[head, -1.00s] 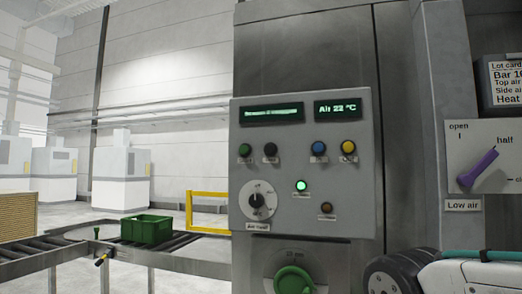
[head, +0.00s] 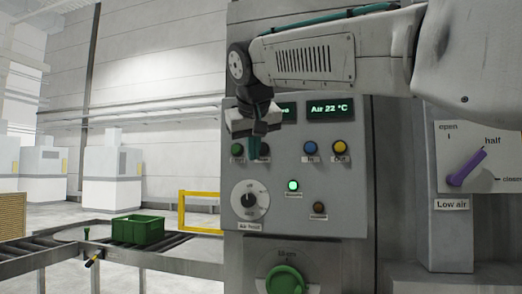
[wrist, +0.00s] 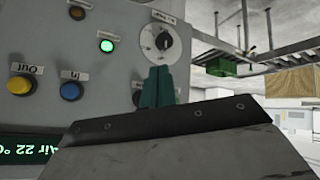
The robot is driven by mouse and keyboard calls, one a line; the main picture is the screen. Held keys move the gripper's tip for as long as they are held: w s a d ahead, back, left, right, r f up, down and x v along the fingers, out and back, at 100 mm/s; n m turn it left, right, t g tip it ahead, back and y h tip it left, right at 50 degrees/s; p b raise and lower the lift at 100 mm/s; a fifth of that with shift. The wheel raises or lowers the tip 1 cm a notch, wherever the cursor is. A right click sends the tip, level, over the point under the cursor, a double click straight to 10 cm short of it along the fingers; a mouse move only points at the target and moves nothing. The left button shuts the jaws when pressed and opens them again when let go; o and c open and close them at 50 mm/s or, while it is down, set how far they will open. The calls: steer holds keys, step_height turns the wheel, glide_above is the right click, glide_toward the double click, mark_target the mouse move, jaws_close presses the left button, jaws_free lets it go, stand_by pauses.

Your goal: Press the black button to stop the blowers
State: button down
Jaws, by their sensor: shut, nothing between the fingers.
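The black button (head: 265,149) sits in the upper button row of the grey control panel (head: 350,200), between the green button (head: 237,149) and the blue button (head: 310,147). My gripper (head: 254,158) is in front of the panel, its teal fingers shut and empty, pointing down and partly covering the black button. In the wrist view, which is upside down, the fingertips (wrist: 158,70) overlap one side of the black button (wrist: 138,97). I cannot tell whether they touch the panel. The green button is hidden there.
A yellow button (head: 340,147), a lit green lamp (head: 293,185), a brown button (head: 318,208) and an air knob (head: 249,200) share the panel. A large green knob (head: 287,280) is below. A purple lever (head: 467,167) is at the right. A green crate (head: 138,229) stands left.

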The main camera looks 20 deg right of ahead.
steer(key=shift+w+a+r+t, duration=0.15)
steer(key=shift+w+a+r, duration=0.1)
steer(key=shift+w+r, duration=0.25)
steer(key=shift+w+a+r+t, duration=0.2)
steer(key=shift+w+r, duration=0.1)
steer(key=shift+r, duration=0.4)
steer(key=shift+w+d, duration=0.1)
steer(key=w+d, duration=0.5)
steer(key=w, duration=0.2)
steer(key=shift+d, duration=0.1)
stand_by(1.4)
steer(key=shift+w+d, duration=0.15)
steer(key=shift+w, duration=0.15)
steer(key=shift+w+d, duration=0.3)
steer(key=shift+w, duration=0.1)
stand_by(0.8)
steer(key=shift+s+a, duration=0.1)
steer(key=shift+s, duration=0.05)
steer(key=shift+s+a, duration=0.45)
steer(key=shift+s, duration=0.15)
